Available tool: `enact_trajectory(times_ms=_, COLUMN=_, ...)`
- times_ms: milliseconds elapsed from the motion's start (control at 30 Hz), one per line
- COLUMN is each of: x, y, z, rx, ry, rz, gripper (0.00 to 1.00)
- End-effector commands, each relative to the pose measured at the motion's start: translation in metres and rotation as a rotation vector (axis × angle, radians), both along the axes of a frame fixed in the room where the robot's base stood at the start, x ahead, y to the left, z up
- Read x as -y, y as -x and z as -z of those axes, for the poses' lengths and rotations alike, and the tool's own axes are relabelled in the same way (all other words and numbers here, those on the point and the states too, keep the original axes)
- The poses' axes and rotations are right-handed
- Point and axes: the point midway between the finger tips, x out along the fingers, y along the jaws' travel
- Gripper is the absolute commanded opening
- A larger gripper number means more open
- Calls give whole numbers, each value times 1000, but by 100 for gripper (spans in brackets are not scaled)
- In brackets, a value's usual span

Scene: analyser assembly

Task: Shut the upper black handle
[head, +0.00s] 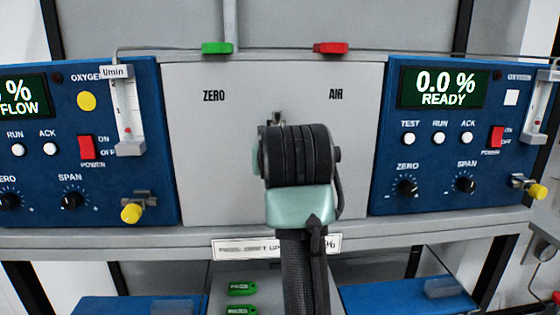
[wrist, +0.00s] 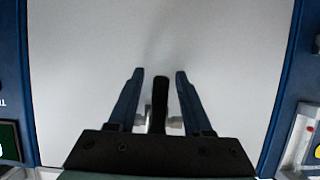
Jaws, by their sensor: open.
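In the wrist view, a black handle (wrist: 160,95) stands between the two blue fingers of my gripper (wrist: 159,74). A gap shows on each side of it, and bare metal fittings show at its lower part. The fingers are apart and I see no contact with the handle. In the head view, my own wrist and forearm cover the middle of the grey panel (head: 215,165), so the handle and fingertips are hidden.
Blue analyser units stand left (head: 110,190) and right (head: 440,205) of the panel. A green handle (head: 216,48) and a red handle (head: 331,48) sit above it. Yellow knobs (head: 132,213) (head: 537,191) stick out at both sides. Below is a grey shelf edge (head: 120,238).

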Motion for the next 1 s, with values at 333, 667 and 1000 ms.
enact_trajectory(times_ms=333, x=0, y=60, z=-21, rx=9, ry=0, rz=0, gripper=50)
enact_trajectory(times_ms=667, x=0, y=110, z=-44, rx=4, ry=-1, rz=1, gripper=50)
enact_trajectory(times_ms=1000, x=0, y=116, z=-48, rx=0, ry=-1, rz=0, gripper=50)
